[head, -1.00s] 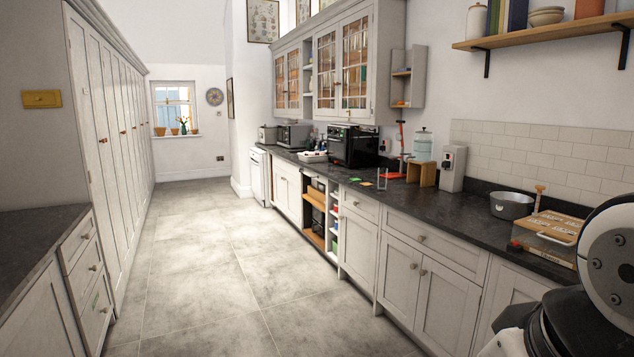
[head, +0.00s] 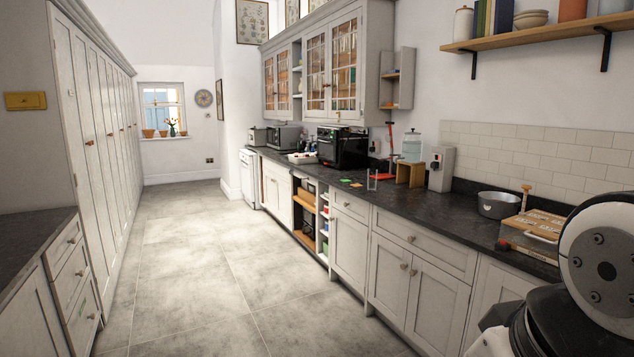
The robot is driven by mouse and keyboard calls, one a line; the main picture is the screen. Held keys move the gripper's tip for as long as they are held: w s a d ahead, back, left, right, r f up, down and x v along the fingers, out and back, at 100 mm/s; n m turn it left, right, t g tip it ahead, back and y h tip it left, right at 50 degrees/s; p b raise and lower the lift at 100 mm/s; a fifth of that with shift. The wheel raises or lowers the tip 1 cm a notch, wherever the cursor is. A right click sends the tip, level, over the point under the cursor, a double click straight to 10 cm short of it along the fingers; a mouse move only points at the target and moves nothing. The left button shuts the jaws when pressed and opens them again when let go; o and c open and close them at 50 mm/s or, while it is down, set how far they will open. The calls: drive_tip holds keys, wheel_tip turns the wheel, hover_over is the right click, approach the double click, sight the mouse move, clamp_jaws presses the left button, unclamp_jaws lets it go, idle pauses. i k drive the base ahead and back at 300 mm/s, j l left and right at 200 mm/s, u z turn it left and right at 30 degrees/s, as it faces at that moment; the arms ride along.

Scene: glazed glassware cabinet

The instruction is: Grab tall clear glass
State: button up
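A small clear upright object (head: 372,181), which looks like a tall glass, stands on the dark worktop (head: 428,210) on the right, left of a small wooden stand (head: 410,173). It is too small to make out fully. The glazed wall cabinet (head: 343,68) hangs above the far part of the worktop. Its doors look shut, and what stands behind the panes cannot be told apart. My gripper is not in view; only a white and black part of my arm shows at the lower right.
A black oven (head: 343,147), a water dispenser (head: 412,146), a grey pot (head: 499,205) and a wooden-lidded box (head: 533,234) stand on the worktop. Tall cupboards and drawers (head: 75,270) line the left. The tiled floor (head: 200,270) between is clear.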

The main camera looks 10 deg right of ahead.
sight(371, 172)
drive_tip(key=i+j+u, duration=0.15)
drive_tip(key=i+u, duration=0.15)
drive_tip(key=i, duration=0.95)
drive_tip(key=i+z, duration=0.1)
drive_tip(key=i, duration=1)
drive_tip(key=i+z, duration=0.1)
drive_tip(key=i, duration=1)
drive_tip(key=i+j+z, duration=0.1)
drive_tip(key=i, duration=1)
drive_tip(key=i+z, duration=0.3)
drive_tip(key=z, duration=0.2)
drive_tip(key=i+j+z, duration=0.15)
drive_tip(key=z, duration=0.35)
drive_tip(key=i+j+z, duration=0.25)
drive_tip(key=z, duration=0.2)
drive_tip(key=i+j+z, duration=0.2)
drive_tip(key=z, duration=0.2)
drive_tip(key=i+j+z, duration=0.4)
